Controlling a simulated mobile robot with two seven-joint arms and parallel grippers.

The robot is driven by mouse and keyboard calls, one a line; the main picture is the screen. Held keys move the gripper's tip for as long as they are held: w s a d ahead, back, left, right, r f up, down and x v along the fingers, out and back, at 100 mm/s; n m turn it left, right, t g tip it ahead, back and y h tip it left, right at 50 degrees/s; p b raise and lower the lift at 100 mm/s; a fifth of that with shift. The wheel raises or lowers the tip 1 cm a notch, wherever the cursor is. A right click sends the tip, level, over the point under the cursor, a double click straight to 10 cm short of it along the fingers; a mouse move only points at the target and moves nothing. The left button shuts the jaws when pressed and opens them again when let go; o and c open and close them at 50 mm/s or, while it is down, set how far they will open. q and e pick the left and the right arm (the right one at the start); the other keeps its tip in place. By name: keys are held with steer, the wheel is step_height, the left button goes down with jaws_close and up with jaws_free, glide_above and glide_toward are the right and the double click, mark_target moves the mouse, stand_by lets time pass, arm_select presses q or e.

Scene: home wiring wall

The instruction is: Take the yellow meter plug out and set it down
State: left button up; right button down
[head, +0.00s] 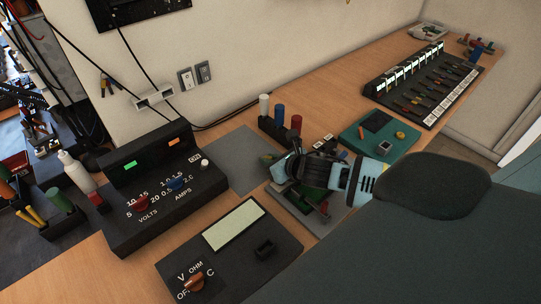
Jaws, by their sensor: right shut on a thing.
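The black meter (225,262) lies at the bottom centre, with a pale screen, an orange-brown dial and a small black socket block (265,248) on its right side. No yellow shows in that block. My right gripper (272,165) is above the bench behind the meter, pointing left, and is shut. A small yellowish piece (267,157), which looks like the yellow meter plug, shows at its fingertips, mostly hidden by the fingers. It appears clear of the meter. My left gripper is out of view.
A power supply (160,190) with red and blue knobs stands left of the grey mat (240,158). White, blue and red cylinders (279,115) stand behind the gripper. A grey tray with a green board lies under it. A teal board (378,135) and a black terminal rack (425,85) lie right.

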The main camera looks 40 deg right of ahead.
steer(key=c, duration=1.5)
jaws_free()
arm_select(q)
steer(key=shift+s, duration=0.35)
arm_select(e)
steer(key=shift+o, duration=0.7)
steer(key=shift+p+v, duration=0.4)
steer(key=shift+v, duration=3.55)
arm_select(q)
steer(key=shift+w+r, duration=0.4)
